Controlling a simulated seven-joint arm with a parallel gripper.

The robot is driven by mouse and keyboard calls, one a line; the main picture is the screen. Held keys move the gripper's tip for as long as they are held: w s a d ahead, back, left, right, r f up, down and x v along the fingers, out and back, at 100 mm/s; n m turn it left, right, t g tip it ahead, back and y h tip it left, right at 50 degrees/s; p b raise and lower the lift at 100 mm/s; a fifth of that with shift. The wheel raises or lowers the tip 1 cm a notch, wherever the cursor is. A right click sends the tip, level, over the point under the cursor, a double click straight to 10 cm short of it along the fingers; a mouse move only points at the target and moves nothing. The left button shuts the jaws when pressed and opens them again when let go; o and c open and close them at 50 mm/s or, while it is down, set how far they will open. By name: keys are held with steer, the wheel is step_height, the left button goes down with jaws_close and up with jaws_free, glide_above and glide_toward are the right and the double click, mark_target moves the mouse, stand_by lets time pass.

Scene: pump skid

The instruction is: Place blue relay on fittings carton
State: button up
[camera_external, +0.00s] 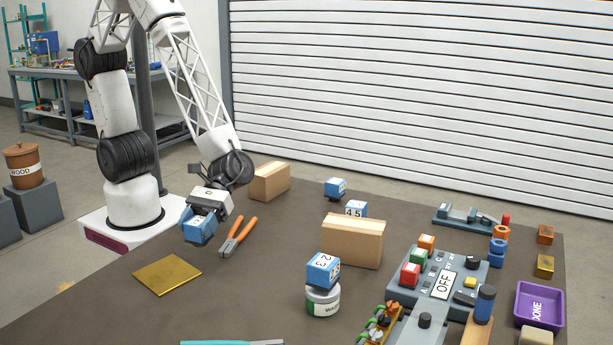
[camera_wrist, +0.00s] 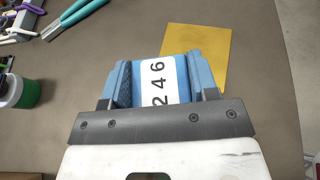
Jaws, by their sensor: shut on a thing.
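My gripper (camera_external: 200,230) is shut on a blue relay and holds it over the left part of the table, left of the orange-handled pliers. In the wrist view the relay (camera_wrist: 156,82) sits between my two blue fingers, with a white label reading 2 4 6 facing the camera. Two plain brown cartons stand on the table: one near the middle (camera_external: 352,243) and a smaller one at the back left (camera_external: 270,183). I cannot read on either which is the fittings carton. The middle carton's top looks bare.
A gold plate (camera_external: 167,274) lies below my gripper. Orange-handled pliers (camera_external: 238,236) lie beside it. Another blue relay (camera_external: 323,268) sits on a round tin (camera_external: 322,300) in front of the middle carton. More blue blocks (camera_external: 335,187) stand behind it. A control panel (camera_external: 440,278) fills the right.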

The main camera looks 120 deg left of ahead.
steer(key=w+a+r+n+t+y, duration=0.2)
steer(key=w+a+r+n+t, duration=0.1)
steer(key=w+a, duration=0.4)
steer(key=w+a+r+n+t+y, duration=0.1)
steer(key=w+a+r+n+t, duration=0.3)
steer(key=a, duration=0.9)
steer(key=w+r+t, duration=0.1)
steer(key=w+r, duration=0.1)
steer(key=w, duration=0.1)
steer(key=shift+w+r+n+y, duration=0.3)
steer(key=shift+r+y, duration=0.05)
steer(key=shift+y, duration=0.05)
steer(key=shift+w, duration=0.15)
glide_above(355, 224)
steer(key=shift+f, duration=0.8)
steer(key=shift+f, duration=1.7)
steer(key=shift+f, duration=0.2)
